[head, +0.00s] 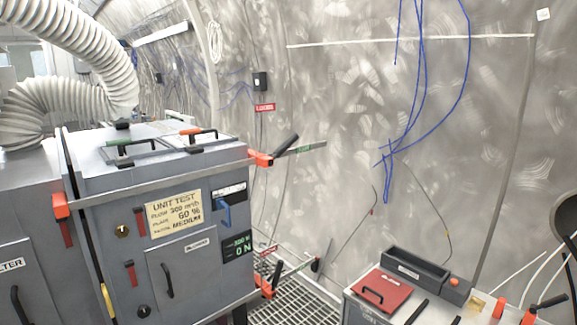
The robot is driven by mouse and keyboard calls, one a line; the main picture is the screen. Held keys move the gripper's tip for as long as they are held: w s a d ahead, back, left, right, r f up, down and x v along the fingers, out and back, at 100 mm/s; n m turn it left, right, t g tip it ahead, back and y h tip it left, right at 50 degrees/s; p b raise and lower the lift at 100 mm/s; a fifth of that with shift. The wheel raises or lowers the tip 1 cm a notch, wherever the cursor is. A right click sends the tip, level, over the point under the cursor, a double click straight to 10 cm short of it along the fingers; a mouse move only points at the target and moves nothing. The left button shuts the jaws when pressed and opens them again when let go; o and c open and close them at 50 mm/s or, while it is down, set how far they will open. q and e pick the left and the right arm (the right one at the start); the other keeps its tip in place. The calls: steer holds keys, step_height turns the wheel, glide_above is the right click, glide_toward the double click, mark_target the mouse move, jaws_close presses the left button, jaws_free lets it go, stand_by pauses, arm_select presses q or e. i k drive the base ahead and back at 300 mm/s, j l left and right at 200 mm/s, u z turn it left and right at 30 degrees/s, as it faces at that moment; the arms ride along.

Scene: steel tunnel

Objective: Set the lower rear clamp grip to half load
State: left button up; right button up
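A grey filter unit (205,262) stands at left. At its right edge are two orange clamps. The lower clamp (264,286) has a black grip (277,273), tilted upward, beside a pale plate (297,269). Its load setting is too small to read. The upper clamp (261,159) has a black grip (286,145) raised beside a plate with a green mark (304,149). A display (237,246) on the unit's front appears to read 500 N above 0 N. Neither of my grippers can be made out.
A yellow note (174,213) on the unit reads UNIT TEST. A cart (364,310) with a red lid (381,292) and a dark tray (415,270) stands at bottom right. Grating floor (296,303) lies between unit and cart. A ribbed hose (85,35) hangs at upper left.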

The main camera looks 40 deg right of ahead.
mark_target(280, 262)
steer(key=i, duration=0.2)
steer(key=i+l+z, duration=0.1)
steer(key=i+z, duration=0.15)
steer(key=z, duration=0.2)
steer(key=i+z, duration=0.25)
steer(key=z, duration=0.15)
